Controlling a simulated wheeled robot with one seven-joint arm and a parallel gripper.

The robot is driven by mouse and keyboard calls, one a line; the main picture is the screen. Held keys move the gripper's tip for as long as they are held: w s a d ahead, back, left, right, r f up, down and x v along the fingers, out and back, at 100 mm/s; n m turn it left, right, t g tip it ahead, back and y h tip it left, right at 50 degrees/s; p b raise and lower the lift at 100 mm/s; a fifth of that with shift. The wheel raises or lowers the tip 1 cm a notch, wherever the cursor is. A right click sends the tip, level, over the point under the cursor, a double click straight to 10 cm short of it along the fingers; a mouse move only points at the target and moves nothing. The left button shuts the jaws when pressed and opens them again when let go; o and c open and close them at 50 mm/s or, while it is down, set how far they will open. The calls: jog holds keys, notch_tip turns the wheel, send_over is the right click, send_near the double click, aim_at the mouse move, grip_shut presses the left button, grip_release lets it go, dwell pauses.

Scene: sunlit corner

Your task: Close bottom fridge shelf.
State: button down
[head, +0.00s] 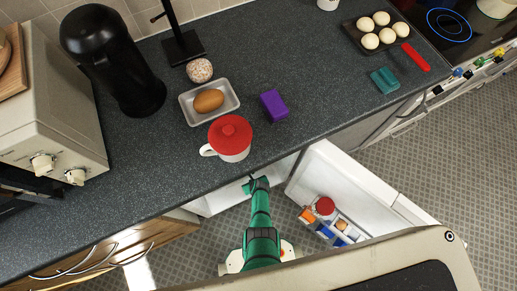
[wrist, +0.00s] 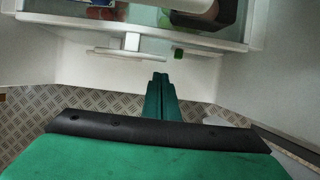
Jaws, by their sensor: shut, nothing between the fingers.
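The fridge under the counter stands open; its white inside (head: 222,200) shows in the head view, mostly hidden by the counter, and its door (head: 345,180) is swung out to the right. In the wrist view a glass shelf (wrist: 165,43) with a pale front edge crosses the top of the picture, with items on it. A white ledge (wrist: 125,54) is near that edge. I cannot tell for sure which level this shelf is. My gripper (wrist: 160,76) is shut and empty, pointing into the fridge below the shelf edge. In the head view my gripper's tips are hidden by the counter edge.
The door rack holds a red-lidded jar (head: 325,206) and several small packages. The dark counter (head: 320,100) above carries a red-lidded mug (head: 229,137), a tray (head: 190,112) with a potato-like item, and a purple sponge (head: 273,106). Patterned floor (head: 440,175) is clear at right.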

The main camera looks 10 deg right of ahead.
jog(key=s+r+n+t+h, duration=0.1)
jog(key=s+r+n+t, duration=0.1)
jog(key=s+r+n, duration=0.5)
jog(key=s+a+r+n+t, duration=0.1)
jog(key=s+r+n, duration=0.3)
jog(key=r, duration=0.7)
jog(key=s+r+n+t+h, duration=0.1)
jog(key=s+r+n+t, duration=0.1)
jog(key=s+r+n, duration=0.5)
jog(key=s+a+r+n+t, duration=0.1)
jog(key=r+n, duration=0.4)
jog(key=r, duration=0.7)
jog(key=s+a+r+n+t, duration=0.1)
jog(key=r+n+t, duration=0.2)
jog(key=r, duration=0.9)
jog(key=s+a+r+n+t+y, duration=0.1)
jog(key=s+r+n+t, duration=0.1)
jog(key=r+n, duration=0.5)
notch_tip(320, 180, up, 5)
jog(key=shift+f, duration=0.1)
jog(key=shift+s, duration=0.1)
